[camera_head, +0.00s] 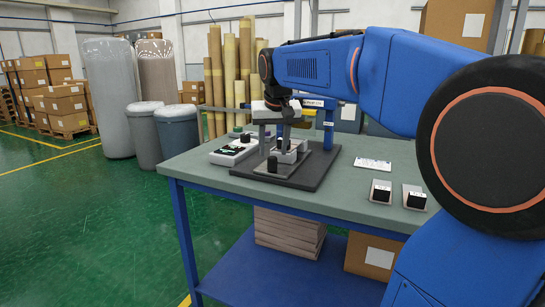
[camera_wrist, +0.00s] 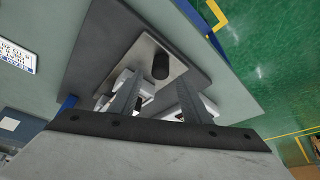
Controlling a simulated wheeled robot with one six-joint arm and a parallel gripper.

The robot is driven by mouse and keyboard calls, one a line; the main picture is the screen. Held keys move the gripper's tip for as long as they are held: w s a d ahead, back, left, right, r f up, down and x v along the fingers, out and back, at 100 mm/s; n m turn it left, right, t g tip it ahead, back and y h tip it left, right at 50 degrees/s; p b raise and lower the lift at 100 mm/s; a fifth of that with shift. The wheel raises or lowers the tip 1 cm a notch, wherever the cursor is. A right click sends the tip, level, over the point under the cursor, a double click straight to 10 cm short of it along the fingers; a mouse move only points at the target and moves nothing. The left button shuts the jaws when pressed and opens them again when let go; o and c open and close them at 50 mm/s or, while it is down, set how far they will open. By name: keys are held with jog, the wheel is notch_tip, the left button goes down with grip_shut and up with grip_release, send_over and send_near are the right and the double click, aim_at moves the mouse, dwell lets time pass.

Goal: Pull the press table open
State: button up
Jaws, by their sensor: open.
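The press stands on a dark base plate (camera_head: 310,168) on the workbench. Its press table is a light grey plate (camera_wrist: 178,66) with an upright black knob (camera_head: 272,164) at its front; the knob also shows in the wrist view (camera_wrist: 160,66). My gripper (camera_head: 273,146) is open over the press, its fingers pointing down. In the wrist view the two fingers (camera_wrist: 160,88) are apart, with the knob just past their tips. Nothing is held. I cannot tell whether the fingertips are level with the knob. Part of the press is hidden behind my fingers.
The green-grey workbench (camera_head: 215,172) has a white control box (camera_head: 234,152) with buttons left of the press. A label card (camera_head: 373,164) and two small black-and-white items (camera_head: 381,191) lie to the right. Tall wrapped rolls (camera_head: 228,75) stand behind. The front bench edge is clear.

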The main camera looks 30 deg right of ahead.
jog(key=v, duration=1.2)
jog(key=shift+r, duration=0.2)
jog(key=s+a+f+n, duration=0.1)
jog(key=s+a+f, duration=0.2)
jog(key=s+f, duration=1)
jog(key=s+a+f+n+y, duration=0.1)
jog(key=s+a+f+n, duration=0.1)
jog(key=s+f, duration=1.1)
notch_tip(320, 180, down, 7)
jog(key=shift+a+f+n, duration=0.2)
jog(key=shift+a+n, duration=0.1)
jog(key=shift+a, duration=0.5)
